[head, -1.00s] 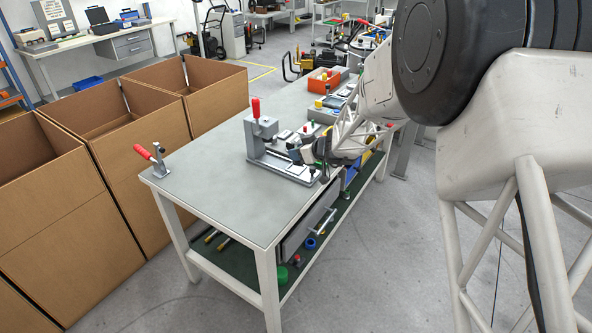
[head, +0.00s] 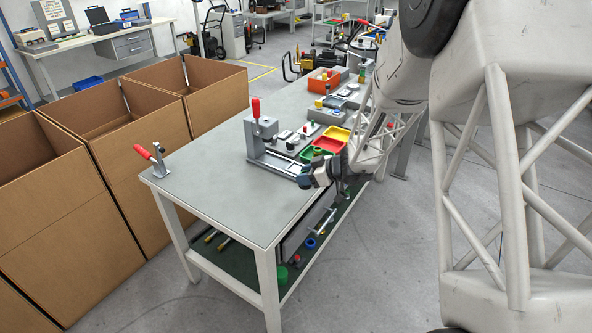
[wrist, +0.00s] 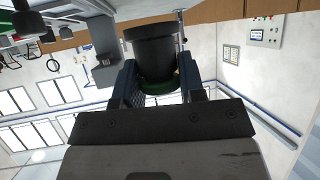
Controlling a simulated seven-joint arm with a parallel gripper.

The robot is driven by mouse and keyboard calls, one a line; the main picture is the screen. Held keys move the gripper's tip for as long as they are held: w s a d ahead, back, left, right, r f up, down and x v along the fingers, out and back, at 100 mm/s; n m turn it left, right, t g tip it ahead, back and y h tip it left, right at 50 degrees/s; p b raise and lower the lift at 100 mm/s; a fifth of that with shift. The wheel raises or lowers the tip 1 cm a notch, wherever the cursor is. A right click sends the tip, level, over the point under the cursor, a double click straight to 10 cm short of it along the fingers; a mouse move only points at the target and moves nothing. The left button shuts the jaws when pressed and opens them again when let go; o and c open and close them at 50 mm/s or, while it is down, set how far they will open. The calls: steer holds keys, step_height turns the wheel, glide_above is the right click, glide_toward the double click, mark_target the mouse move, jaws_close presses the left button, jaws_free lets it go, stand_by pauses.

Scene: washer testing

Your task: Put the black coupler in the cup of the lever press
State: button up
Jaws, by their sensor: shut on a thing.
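My gripper (wrist: 163,82) is shut on the black coupler (wrist: 150,44), a dark cylinder with a wider rim, in the wrist view. A green ring shows at its lower end between the blue jaws. In the head view my gripper (head: 307,180) is at the right edge of the bench, by the front end of the lever press's base. The lever press (head: 262,133) is a grey block on a long base with an upright red handle. I cannot make out its cup; the gripper may partly cover that area. The coupler is not clear in the head view.
The bench top (head: 215,190) is clear at front and left. A red-handled clamp (head: 155,160) stands at its left corner. Yellow (head: 337,133), red (head: 328,145) and green trays lie behind the gripper, with an orange bin (head: 323,80) farther back. Cardboard boxes (head: 130,120) stand left.

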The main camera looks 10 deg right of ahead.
steer(key=shift+w, duration=0.1)
stand_by(0.3)
steer(key=shift+w+d+f, duration=0.1)
steer(key=shift+w+f, duration=0.15)
steer(key=shift+w, duration=2.25)
steer(key=shift+w+d+f, duration=0.1)
steer(key=shift+w+f, duration=0.1)
steer(key=shift+w, duration=2.3)
steer(key=shift+w+f, duration=0.25)
steer(key=shift+w, duration=2.25)
steer(key=shift+w, duration=0.1)
steer(key=shift+w, duration=0.25)
steer(key=shift+f, duration=1.8)
steer(key=shift+f, duration=0.15)
steer(key=o, duration=1)
